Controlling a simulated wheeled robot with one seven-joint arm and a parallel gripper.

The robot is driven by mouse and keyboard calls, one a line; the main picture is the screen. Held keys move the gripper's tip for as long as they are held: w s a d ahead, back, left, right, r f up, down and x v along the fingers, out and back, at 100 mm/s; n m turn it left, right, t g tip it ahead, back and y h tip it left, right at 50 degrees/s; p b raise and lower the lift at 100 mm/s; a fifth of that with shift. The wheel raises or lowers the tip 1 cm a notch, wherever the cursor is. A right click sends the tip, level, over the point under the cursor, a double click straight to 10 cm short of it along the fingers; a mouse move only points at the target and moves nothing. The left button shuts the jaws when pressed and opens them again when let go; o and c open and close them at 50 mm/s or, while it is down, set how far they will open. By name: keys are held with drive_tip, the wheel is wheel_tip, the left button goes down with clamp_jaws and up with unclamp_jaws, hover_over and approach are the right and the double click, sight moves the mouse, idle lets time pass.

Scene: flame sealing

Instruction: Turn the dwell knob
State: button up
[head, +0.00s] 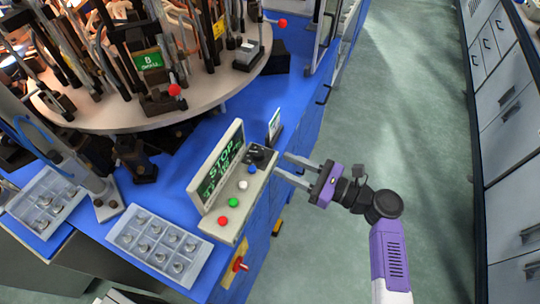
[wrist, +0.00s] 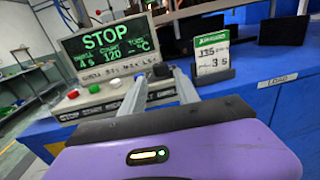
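The control box (head: 236,206) sits on the blue bench edge, its screen (head: 218,172) reading STOP in green. A black knob (head: 262,155) is at the far end of its button row; I take it as the dwell knob. It also shows in the wrist view (wrist: 162,71), dark and small, between and beyond my finger ends. My gripper (head: 281,164) is purple with two grey fingers, open and empty. Its fingers point left towards the knob, with a small gap visible in the head view. In the wrist view the fingers (wrist: 158,88) stand apart.
Red (head: 222,220), green (head: 234,202), white (head: 242,185) and blue (head: 252,169) buttons line the box. A card in a stand (head: 274,125), reading 135 and 3 s, stands behind the knob. The round turntable (head: 205,95) is at back left. Open floor (head: 420,120) lies right.

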sight(263, 155)
drive_tip(key=x, duration=0.6)
drive_tip(key=shift+w+a, duration=0.1)
drive_tip(key=shift+a, duration=0.25)
clamp_jaws()
